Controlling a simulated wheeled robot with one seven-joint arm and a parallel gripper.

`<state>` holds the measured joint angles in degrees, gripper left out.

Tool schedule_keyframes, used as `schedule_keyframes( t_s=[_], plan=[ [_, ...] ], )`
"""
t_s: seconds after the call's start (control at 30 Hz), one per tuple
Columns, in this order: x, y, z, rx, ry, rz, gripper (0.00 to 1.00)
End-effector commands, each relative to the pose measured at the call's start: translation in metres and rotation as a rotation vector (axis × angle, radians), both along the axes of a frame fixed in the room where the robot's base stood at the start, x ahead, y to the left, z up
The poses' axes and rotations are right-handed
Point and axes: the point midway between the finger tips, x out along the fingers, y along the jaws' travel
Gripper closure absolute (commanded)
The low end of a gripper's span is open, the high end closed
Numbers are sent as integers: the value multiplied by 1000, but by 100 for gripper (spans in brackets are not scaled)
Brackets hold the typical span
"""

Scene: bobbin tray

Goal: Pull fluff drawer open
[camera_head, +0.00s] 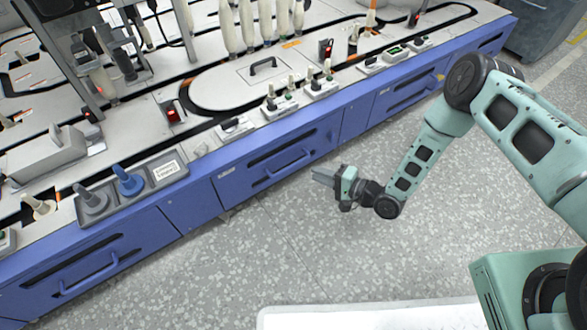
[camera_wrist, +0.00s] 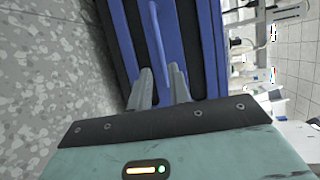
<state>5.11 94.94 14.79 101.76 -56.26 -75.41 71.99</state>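The blue machine front holds several drawers, each with a bar handle; I cannot tell by any readable label which is the fluff drawer. The drawer nearest my gripper is the middle one (camera_head: 240,180), and it looks closed. Its blue handle (camera_head: 287,166) is to the left of my gripper (camera_head: 318,175) in the head view. The handle (camera_wrist: 157,32) lies ahead of the fingertips, roughly in line with the gap, and seems not touched.
Another blue drawer (camera_head: 135,245) is at the lower left, and one (camera_head: 405,92) at the upper right. The machine top (camera_head: 225,85) carries bobbins and switch boxes. The speckled floor (camera_head: 270,250) before the drawers is clear. A white surface (camera_head: 370,318) is at the bottom.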

Motion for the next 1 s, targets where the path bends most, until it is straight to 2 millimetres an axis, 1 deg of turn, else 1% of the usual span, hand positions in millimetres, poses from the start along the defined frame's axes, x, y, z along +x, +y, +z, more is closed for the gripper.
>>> schedule_keyframes(
  t_s=[0.03,0.2,0.4,0.6,0.9,0.97,1.0],
  plan=[
    [6,10,-6,1,-3,4,81],
    [24,39,-12,1,-3,3,81],
    [42,64,-17,0,-3,2,81],
    [49,76,-17,-1,-2,1,81],
    [50,78,-16,-1,0,1,81],
    [50,78,-17,-1,0,1,97],
    [50,78,-17,-1,0,1,100]
  ],
)
